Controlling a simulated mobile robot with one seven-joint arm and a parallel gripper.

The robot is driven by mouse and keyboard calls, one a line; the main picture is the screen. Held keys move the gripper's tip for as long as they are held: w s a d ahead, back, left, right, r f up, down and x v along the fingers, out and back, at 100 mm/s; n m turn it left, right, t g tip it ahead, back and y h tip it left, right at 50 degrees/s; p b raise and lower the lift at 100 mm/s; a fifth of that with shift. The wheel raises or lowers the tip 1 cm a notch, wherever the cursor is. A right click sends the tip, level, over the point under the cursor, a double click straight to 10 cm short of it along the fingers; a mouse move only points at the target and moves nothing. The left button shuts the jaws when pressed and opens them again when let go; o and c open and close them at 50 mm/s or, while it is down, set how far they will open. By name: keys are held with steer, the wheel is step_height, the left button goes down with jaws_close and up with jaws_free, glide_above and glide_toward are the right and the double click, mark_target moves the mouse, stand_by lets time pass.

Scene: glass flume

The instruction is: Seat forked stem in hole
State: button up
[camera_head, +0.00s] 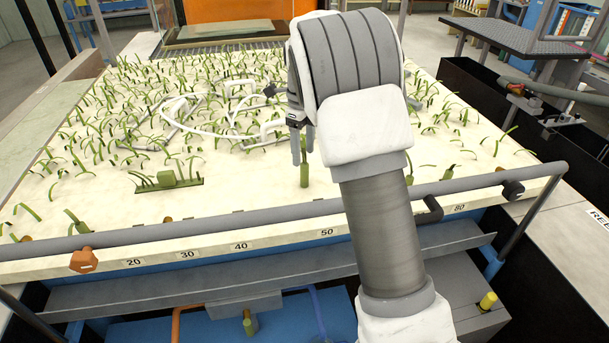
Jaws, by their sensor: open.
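A short green stem (304,175) stands upright on the cream planted board (235,222), near its front edge. I take it for the forked stem, but its fork is not clear from here. My gripper (303,150) points down directly over the stem, with its fingers apart around or just above the stem's top. I cannot tell whether they touch it. The hole is not clearly visible; the stem's foot meets the board, and I cannot tell whether it sits in a hole.
A grey rail (240,218) runs along the board's front, above a number scale. Many green sprigs and a white looped frame (232,115) cover the board behind. A lower grey ledge (180,285) juts out in front.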

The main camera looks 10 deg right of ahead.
mark_target(304, 163)
step_height(304, 163, down, 5)
steer(key=shift+d+f, duration=0.15)
steer(key=shift+f, duration=0.05)
jaws_close()
stand_by(0.3)
